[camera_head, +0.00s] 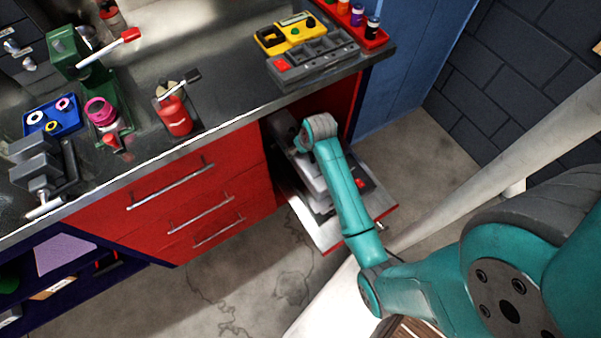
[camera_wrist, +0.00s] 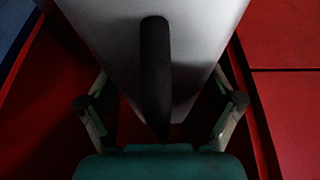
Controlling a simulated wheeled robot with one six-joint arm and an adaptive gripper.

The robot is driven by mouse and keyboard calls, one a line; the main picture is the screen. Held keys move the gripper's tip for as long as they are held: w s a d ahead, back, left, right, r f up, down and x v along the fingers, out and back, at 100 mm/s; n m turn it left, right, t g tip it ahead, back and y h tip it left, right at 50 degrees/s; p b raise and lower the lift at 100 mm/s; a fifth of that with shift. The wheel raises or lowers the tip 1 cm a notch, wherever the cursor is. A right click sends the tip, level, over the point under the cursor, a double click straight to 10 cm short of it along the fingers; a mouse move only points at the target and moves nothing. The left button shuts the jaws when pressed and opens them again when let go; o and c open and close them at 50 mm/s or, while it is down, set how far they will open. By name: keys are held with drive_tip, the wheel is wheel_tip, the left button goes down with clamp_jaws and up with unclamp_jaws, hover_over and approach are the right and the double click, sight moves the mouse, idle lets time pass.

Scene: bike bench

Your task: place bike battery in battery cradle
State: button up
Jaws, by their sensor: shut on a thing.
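A grey block with a black handle, which looks like the bike battery (camera_wrist: 205,45), fills the top middle of the wrist view. My gripper (camera_wrist: 161,95) has one finger on each side of it and is shut on it. In the head view my arm reaches into the open bay under the bench, and my fingers are hard to make out there. A light grey shape (camera_head: 308,172) beside my arm may be the battery. A grey slotted unit (camera_head: 285,72) on the bench's right end may be the battery cradle, but I cannot tell for sure.
Red drawers (camera_head: 190,205) stand left of the bay. A light panel with a red edge (camera_head: 328,238) juts out low in front. The bench top (camera_head: 225,65) holds a red bottle (camera_head: 174,116), a yellow case (camera_head: 291,35) and a blue tray (camera_head: 70,122). Its middle is clear.

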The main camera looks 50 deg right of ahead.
sight(307, 185)
drive_tip(key=shift+w+d+f, duration=0.1)
drive_tip(key=shift+f, duration=2.8)
drive_tip(key=shift+w+f, duration=0.1)
drive_tip(key=shift+f, duration=2.75)
drive_tip(key=o, duration=1.5)
drive_tip(key=shift+s+f, duration=0.2)
drive_tip(key=shift+f, duration=0.05)
drive_tip(key=shift+r, duration=0.1)
drive_tip(key=v, duration=1.2)
